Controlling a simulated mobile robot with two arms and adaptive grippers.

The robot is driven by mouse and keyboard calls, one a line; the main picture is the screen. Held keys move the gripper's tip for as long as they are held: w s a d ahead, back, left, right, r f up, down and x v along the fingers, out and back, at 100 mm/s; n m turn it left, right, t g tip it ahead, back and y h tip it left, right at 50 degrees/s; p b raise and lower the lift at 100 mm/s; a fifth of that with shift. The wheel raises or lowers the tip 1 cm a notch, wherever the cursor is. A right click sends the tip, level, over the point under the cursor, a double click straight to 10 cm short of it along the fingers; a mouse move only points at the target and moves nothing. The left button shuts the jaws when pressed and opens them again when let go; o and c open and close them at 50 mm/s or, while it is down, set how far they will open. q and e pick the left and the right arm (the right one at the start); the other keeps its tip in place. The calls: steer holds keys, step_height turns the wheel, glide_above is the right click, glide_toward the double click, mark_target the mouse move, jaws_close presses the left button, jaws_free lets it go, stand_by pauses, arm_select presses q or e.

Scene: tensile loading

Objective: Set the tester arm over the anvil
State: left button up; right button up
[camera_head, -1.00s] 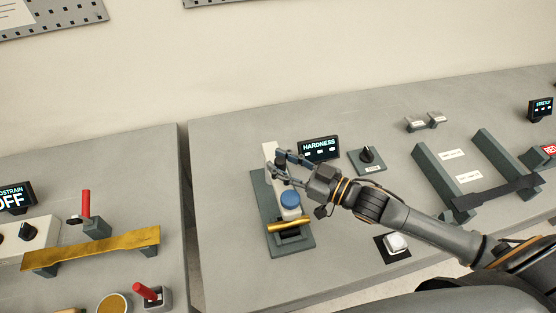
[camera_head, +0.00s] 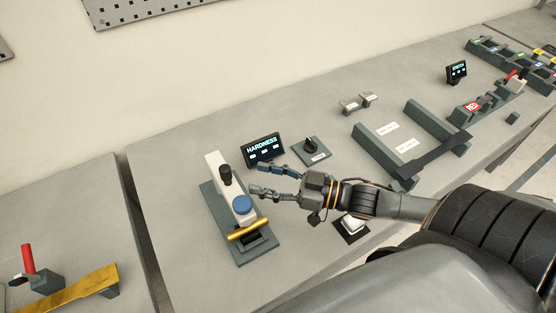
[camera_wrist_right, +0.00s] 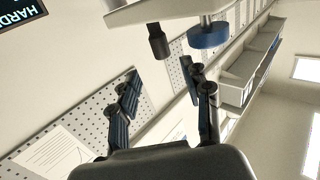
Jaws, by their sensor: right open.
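The hardness tester has a dark base (camera_head: 213,205), a white tester arm (camera_head: 214,168), a black knob (camera_head: 226,174) and a blue disc (camera_head: 242,204). The arm lies lengthwise above the base, its blue-disc end near the gold bar (camera_head: 249,228). The bar lies across the front of the base; the anvil is hard to make out beneath. My right gripper (camera_head: 262,180) is open and empty, just right of the knob and arm, with a visible gap. The wrist view shows the knob (camera_wrist_right: 158,41) and blue disc (camera_wrist_right: 207,36) beyond the spread fingers. My left gripper is out of view.
A white button (camera_head: 351,224) sits below my right wrist. A dark-railed fixture (camera_head: 390,135) is farther right. Table left of the tester is clear.

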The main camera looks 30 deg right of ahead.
steer(key=shift+v, duration=1.55)
